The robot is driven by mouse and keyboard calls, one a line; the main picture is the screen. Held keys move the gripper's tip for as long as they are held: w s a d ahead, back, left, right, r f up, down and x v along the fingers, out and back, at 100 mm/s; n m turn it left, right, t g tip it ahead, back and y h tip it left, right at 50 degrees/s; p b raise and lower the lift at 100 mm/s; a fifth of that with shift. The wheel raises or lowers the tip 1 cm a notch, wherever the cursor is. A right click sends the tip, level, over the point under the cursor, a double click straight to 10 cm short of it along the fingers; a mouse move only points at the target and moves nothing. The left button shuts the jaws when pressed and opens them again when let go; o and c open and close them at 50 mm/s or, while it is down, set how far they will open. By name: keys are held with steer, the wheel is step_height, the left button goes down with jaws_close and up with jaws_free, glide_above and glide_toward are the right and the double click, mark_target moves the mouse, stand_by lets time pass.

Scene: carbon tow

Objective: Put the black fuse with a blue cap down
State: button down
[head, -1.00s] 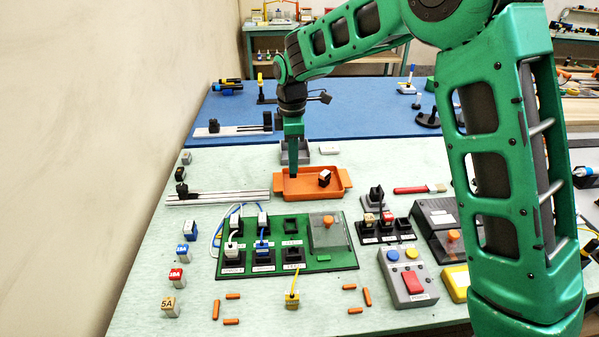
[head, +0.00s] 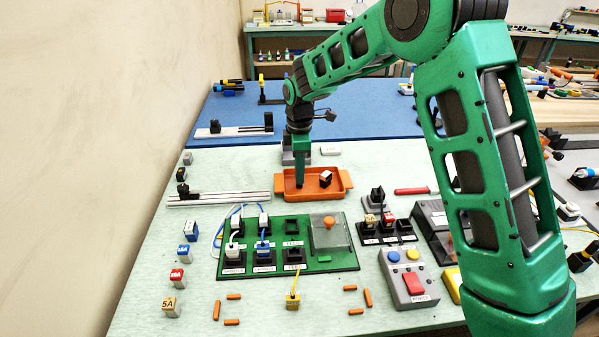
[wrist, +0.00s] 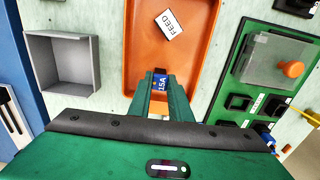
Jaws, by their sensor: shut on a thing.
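My gripper (head: 300,183) is lowered over the left part of the orange tray (head: 346,181). In the wrist view my gripper (wrist: 162,95) is shut on the fuse, whose blue cap marked 15A (wrist: 160,82) shows between the fingertips. The fuse's black body is mostly hidden below the fingers. The orange tray (wrist: 140,50) lies beneath it. I cannot tell whether the fuse touches the tray floor.
A grey open bin (wrist: 65,62) stands beside the tray. The green fuse panel (head: 285,262) is in front.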

steer(key=c, duration=1.6)
jaws_free()
steer(key=shift+c, duration=0.2)
step_height(320, 180, up, 12)
steer(key=shift+s+r, duration=0.1)
